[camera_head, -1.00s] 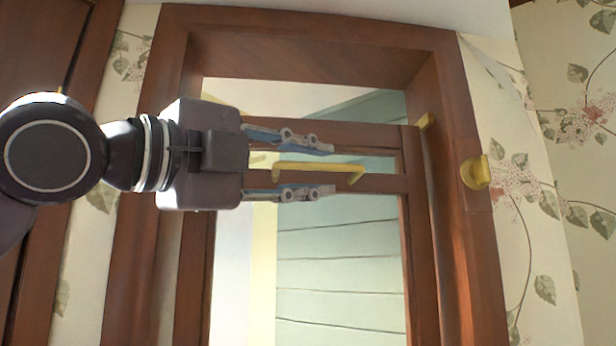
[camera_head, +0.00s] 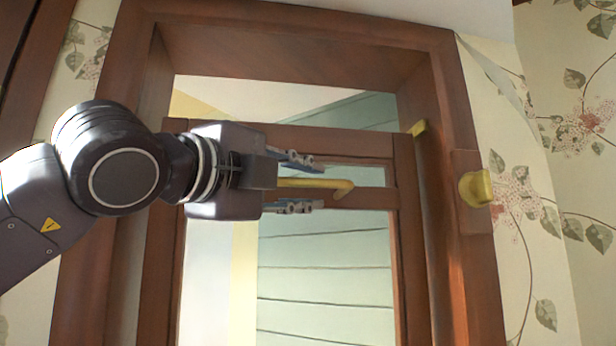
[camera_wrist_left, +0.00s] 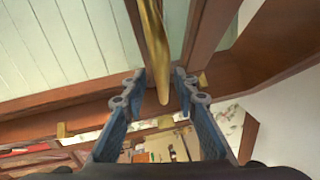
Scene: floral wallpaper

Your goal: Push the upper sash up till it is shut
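The upper sash (camera_head: 340,141) is a brown wooden frame with glass, seen in the head view. It sits below the top of the window frame, with an open gap above it. A brass handle (camera_head: 342,187) is on a cross rail. My left gripper (camera_head: 304,183) points right with its fingers apart, one above and one below the handle in the picture. In the left wrist view, the brass handle (camera_wrist_left: 155,45) runs between the open fingers of the left gripper (camera_wrist_left: 161,88). Contact cannot be told. The handle's left end is hidden by the gripper. My right gripper is not in view.
The brown window frame (camera_head: 300,18) surrounds the sash closely on both sides. A brass knob (camera_head: 475,188) sticks out from the right jamb, and a small brass piece (camera_head: 418,128) sits at the sash's top right corner. Floral wallpaper (camera_head: 530,180) covers the wall.

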